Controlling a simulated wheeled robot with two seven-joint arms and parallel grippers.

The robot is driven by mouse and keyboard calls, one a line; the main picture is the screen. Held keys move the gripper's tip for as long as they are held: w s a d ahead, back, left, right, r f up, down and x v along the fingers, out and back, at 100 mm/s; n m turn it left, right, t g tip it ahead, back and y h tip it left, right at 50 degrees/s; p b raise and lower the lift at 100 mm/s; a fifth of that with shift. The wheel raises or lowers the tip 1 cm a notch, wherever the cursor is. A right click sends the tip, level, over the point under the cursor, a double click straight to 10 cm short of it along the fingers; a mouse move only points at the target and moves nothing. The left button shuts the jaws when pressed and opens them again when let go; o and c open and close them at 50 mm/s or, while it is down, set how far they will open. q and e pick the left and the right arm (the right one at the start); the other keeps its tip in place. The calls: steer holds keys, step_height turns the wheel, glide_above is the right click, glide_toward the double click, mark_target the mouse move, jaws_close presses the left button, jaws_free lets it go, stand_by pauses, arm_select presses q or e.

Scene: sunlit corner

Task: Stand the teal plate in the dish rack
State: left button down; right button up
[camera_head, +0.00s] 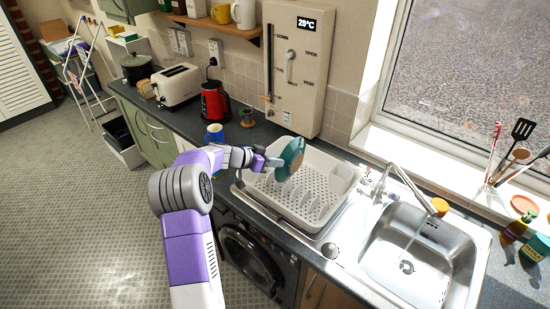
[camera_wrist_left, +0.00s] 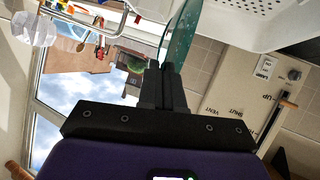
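The teal plate (camera_head: 291,155) is held on edge, roughly upright and tilted, over the back left part of the white dish rack (camera_head: 319,222). My left gripper (camera_head: 272,162) is shut on the plate's left edge. In the left wrist view, the gripper fingers (camera_wrist_left: 164,80) pinch the rim of the plate (camera_wrist_left: 181,35), with the pale rack (camera_wrist_left: 235,38) close beside it. I cannot tell whether the plate's lower edge touches the rack. The rack looks otherwise empty, with a row of slots along its front. My right gripper is not in view.
A steel sink (camera_head: 405,262) and tap (camera_head: 409,183) lie right of the rack. A blue mug (camera_head: 214,134), red kettle (camera_head: 214,101) and toaster (camera_head: 176,86) stand to the left. A wall panel (camera_head: 300,65) rises behind the rack.

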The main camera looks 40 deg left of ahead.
mark_target(277, 180)
arm_select(q)
steer(key=shift+f+b, duration=0.5)
steer(key=shift+f, duration=2.25)
steer(key=shift+f+b, duration=0.6)
steer(key=shift+b, duration=0.25)
step_height(277, 180, down, 2)
steer(key=b, duration=0.4)
steer(key=shift+f, duration=0.1)
steer(key=c, duration=1.2)
jaws_free()
steer(key=shift+f, duration=0.1)
